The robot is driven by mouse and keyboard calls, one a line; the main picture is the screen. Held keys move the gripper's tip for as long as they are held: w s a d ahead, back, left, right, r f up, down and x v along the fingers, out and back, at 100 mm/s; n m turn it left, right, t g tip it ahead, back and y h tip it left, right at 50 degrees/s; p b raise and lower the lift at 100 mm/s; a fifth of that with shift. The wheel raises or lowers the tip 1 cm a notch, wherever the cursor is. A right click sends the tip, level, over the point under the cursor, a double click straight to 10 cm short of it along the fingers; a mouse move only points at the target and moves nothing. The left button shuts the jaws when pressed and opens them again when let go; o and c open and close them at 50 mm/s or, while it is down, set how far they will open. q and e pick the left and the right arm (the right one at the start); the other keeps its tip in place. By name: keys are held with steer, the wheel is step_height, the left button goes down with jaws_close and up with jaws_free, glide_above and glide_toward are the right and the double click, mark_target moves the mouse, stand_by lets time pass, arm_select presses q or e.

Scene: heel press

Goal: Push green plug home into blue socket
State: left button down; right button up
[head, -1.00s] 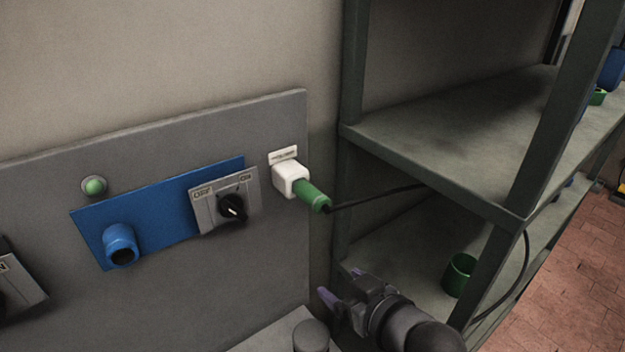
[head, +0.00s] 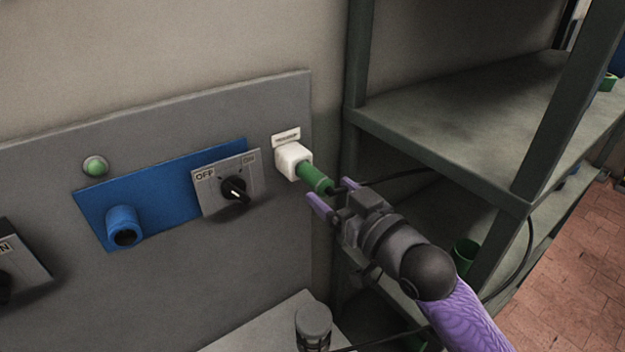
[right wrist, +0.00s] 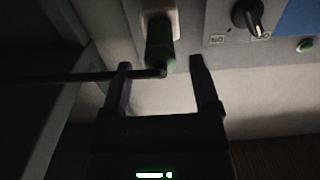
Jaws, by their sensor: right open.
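The green plug (head: 314,178) sits in a white socket (head: 293,160) on the grey wall panel, with a black cable running from its free end. The blue socket (head: 123,227) is on a blue plate (head: 170,178) to the left and is empty. My right gripper (head: 330,200) is open close to the plug's free end. In the right wrist view, the plug (right wrist: 159,45) is just beyond and between the open fingers of the right gripper (right wrist: 162,75), not clasped. The cable crosses the left finger there. My left gripper is not in view.
A rotary switch (head: 234,189) with OFF and ON marks sits between the two sockets. A round green lamp (head: 95,166) is above the blue plate. A dark metal shelf (head: 455,130) stands close on the right, with a green cup (head: 465,252) on a lower level.

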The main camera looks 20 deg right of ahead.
mark_target(312, 176)
steer(key=x, duration=0.6)
arm_select(q)
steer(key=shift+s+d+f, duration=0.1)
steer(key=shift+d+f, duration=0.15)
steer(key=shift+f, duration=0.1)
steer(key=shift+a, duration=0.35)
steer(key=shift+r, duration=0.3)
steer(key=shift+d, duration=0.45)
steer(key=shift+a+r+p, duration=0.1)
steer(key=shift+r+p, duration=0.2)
steer(key=shift+p, duration=0.15)
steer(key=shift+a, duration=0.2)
